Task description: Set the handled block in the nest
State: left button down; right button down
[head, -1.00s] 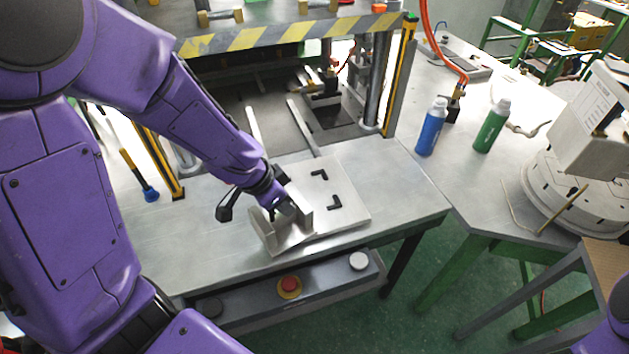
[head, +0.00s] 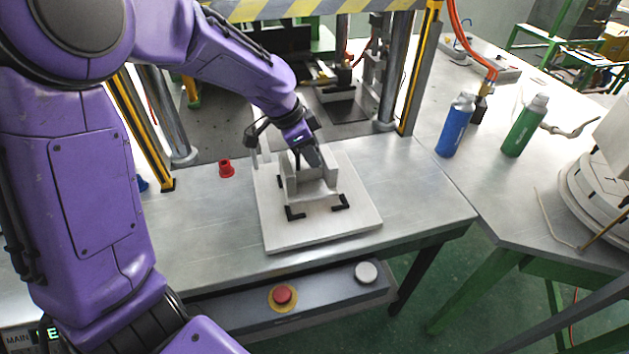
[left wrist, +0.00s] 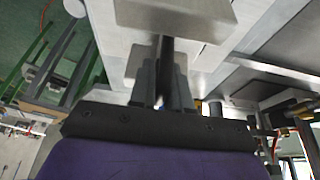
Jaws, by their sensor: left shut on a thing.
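The handled block (head: 322,186), a grey metal piece with upright walls, is over the light plate (head: 320,236). My left gripper (head: 306,160) is shut on its handle; the dark handle shows between the fingers in the left wrist view (left wrist: 166,60), with the block (left wrist: 175,12) beyond. The nest is marked by black corner brackets on the plate: a front left one (head: 295,213), a front right one (head: 340,202), and part of one at the left. The block appears within or just above them; I cannot tell whether it touches the plate. My right gripper is not in view.
A press frame with posts (head: 415,75) stands behind the plate. A small red piece (head: 226,169) stands on the table to the left. A red button (head: 283,295) is on the front panel. A blue bottle (head: 456,125) and a green bottle (head: 524,125) stand at the right.

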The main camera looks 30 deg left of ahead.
pick_arm(q)
jog(key=shift+w+a+f, duration=0.15)
jog(key=shift+w+f, duration=0.2)
jog(key=shift+w, duration=0.3)
jog(key=shift+w+a+f, duration=0.1)
jog(key=shift+w+f, duration=0.1)
jog(key=shift+f, duration=0.3)
notch_tip(320, 180, down, 2)
jog(key=shift+f, duration=0.2)
jog(key=shift+w+f, duration=0.2)
jog(key=shift+f, duration=0.25)
jog(key=shift+s, duration=0.1)
jog(key=shift+s, duration=0.1)
jog(key=c, duration=1.1)
grip_release()
